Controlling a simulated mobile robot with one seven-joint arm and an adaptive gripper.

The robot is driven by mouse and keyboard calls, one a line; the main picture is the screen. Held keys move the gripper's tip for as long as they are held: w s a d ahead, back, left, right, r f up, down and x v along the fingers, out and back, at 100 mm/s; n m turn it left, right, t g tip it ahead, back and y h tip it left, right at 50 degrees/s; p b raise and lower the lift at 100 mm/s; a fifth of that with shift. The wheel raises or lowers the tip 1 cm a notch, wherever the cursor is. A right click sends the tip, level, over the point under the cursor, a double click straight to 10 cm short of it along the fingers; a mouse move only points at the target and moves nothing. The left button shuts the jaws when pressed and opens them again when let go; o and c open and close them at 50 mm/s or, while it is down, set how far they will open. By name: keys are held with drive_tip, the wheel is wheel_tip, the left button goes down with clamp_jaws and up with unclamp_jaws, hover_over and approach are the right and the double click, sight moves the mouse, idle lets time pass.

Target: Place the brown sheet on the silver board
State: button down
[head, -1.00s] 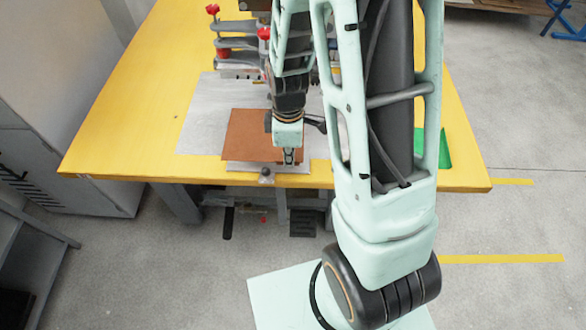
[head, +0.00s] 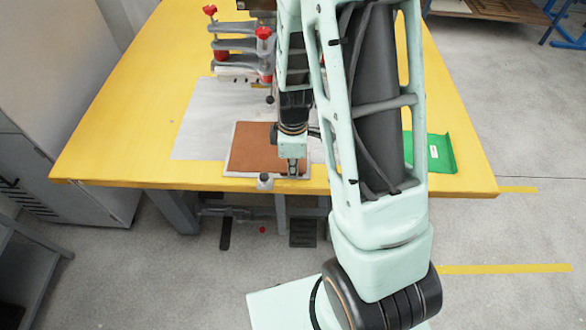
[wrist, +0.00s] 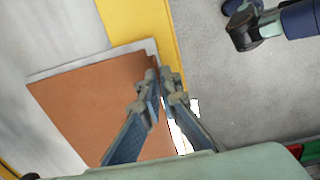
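The brown sheet (head: 258,150) lies nearly flat over the silver board (head: 232,174), whose pale rim shows around it near the table's front edge. In the wrist view the brown sheet (wrist: 95,105) covers most of the silver board (wrist: 148,45), with a light strip bare along the far and right sides. My gripper (head: 292,172) is at the sheet's front right part. In the wrist view my gripper (wrist: 160,75) has its fingertips close together on the sheet's right edge and looks shut on it. The exact contact between sheet and board is hidden.
The yellow table (head: 115,120) carries a large pale grey sheet (head: 195,120) under the board. A clamp fixture with red knobs (head: 263,33) stands behind. A green tray (head: 440,152) lies at right. A small grey knob (head: 265,181) sits at the front edge.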

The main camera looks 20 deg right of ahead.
drive_tip(key=c, duration=2.2)
unclamp_jaws()
drive_tip(key=shift+o, duration=0.2)
drive_tip(key=shift+r, duration=0.1)
wheel_tip(320, 180, up, 12)
drive_tip(key=p, duration=0.1)
drive_tip(key=shift+s+p, duration=0.15)
drive_tip(key=shift+p, duration=0.25)
